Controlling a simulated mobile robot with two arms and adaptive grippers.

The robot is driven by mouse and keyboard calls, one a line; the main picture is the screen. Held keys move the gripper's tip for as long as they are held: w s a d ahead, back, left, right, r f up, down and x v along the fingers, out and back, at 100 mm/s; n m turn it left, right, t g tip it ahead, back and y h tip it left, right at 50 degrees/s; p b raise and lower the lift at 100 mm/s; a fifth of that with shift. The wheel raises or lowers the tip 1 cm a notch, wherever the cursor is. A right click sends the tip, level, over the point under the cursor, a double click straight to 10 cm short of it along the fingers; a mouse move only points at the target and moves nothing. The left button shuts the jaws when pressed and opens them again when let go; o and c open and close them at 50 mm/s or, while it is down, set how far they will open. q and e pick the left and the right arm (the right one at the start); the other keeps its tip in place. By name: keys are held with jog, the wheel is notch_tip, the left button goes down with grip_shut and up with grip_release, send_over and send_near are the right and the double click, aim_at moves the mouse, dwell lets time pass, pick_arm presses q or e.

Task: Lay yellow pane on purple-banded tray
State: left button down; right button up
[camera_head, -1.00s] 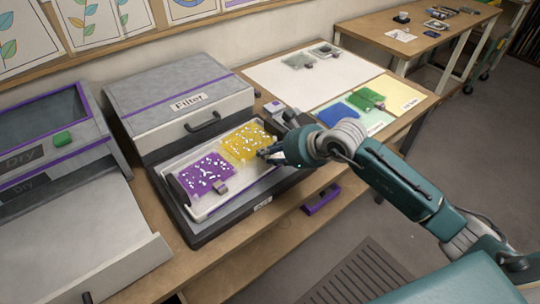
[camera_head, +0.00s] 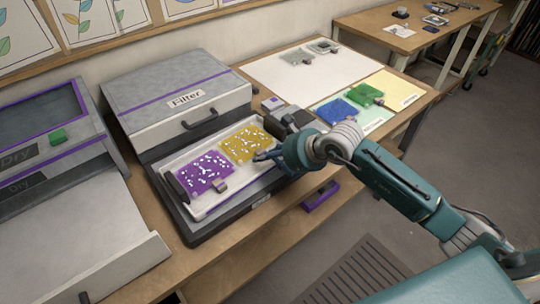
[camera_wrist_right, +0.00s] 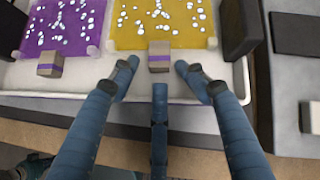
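The yellow pane (camera_head: 245,145), spotted with white, lies flat on the white tray (camera_head: 207,212) in front of the box labelled Filter. A purple pane (camera_head: 204,172) lies beside it on the left. My right gripper (camera_head: 262,156) is at the yellow pane's front edge. In the right wrist view its fingers (camera_wrist_right: 158,74) are spread and apart from the pane's small tab (camera_wrist_right: 159,56), which has a purple band and sits just beyond the fingertips. The yellow pane (camera_wrist_right: 168,22) is cut off by the top of that view. My left gripper is not in view.
The grey Filter box (camera_head: 180,85) with a handle stands behind the tray. A Dry machine (camera_head: 50,140) is at the left. Blue (camera_head: 337,110) and green (camera_head: 367,95) panes lie on coloured mats at the right. A dark block (camera_head: 291,117) stands near my right wrist.

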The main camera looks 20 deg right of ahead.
jog(key=shift+s+d+f, duration=0.25)
jog(key=shift+s+f, duration=0.05)
jog(key=shift+f, duration=0.3)
jog(key=v, duration=0.6)
jog(key=shift+w+r, duration=0.1)
jog(key=shift+r, duration=0.55)
jog(key=shift+s+d+r, duration=0.1)
jog(key=shift+s+r, duration=0.25)
jog(key=shift+r, duration=0.2)
notch_tip(320, 180, up, 9)
jog(key=p, duration=0.4)
jog(key=shift+r, duration=0.1)
